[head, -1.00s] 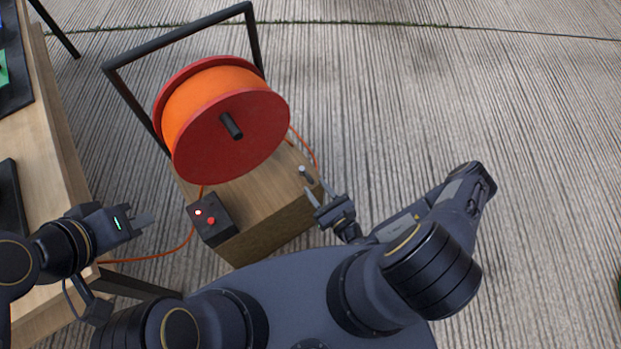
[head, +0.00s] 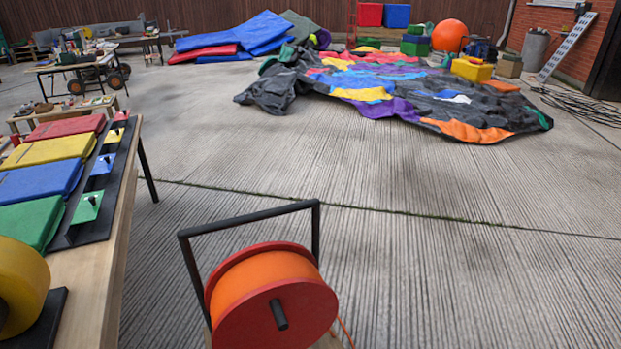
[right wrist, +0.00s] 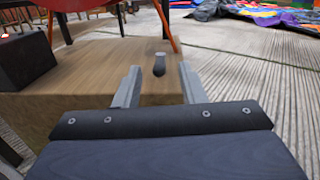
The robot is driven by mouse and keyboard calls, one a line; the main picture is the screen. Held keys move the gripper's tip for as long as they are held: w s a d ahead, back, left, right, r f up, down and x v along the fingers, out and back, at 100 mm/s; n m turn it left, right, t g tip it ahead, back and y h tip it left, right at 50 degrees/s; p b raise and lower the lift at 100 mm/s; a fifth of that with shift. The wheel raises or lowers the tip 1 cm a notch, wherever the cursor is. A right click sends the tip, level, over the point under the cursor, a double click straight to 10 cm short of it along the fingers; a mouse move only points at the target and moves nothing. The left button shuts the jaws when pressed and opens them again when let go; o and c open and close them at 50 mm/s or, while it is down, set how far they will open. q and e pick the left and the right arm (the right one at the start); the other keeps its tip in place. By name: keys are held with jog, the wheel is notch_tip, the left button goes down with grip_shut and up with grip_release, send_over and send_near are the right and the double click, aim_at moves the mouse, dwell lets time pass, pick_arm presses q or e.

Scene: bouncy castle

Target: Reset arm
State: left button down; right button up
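My right gripper (right wrist: 158,84) shows in the right wrist view with its two fingers apart and nothing between them that I can see held. A small grey knob or lever (right wrist: 159,65) stands on the wooden box (right wrist: 90,75), just beyond and between the fingertips in the picture. I cannot tell whether a finger touches it. My left gripper is in neither current view, and neither arm shows in the head view.
The orange and red reel (head: 275,300) on its black frame stands close in front. A wooden table (head: 105,285) with coloured blocks is at the left. A dark control box (right wrist: 25,60) sits left of my right gripper. Open concrete lies ahead, with a deflated castle (head: 400,90) beyond.

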notch_tip(320, 180, up, 23)
jog(key=s+n+g+y, duration=0.2)
jog(key=n+g+y, duration=0.7)
jog(key=n+g, duration=0.85)
jog(key=s+d+r+n+t+h, duration=0.6)
jog(key=s+r+n+h, duration=0.4)
jog(key=r+n+h, duration=0.25)
notch_tip(320, 180, up, 22)
jog(key=p, duration=2.2)
jog(key=shift+m, duration=0.3)
jog(key=shift+d, duration=0.1)
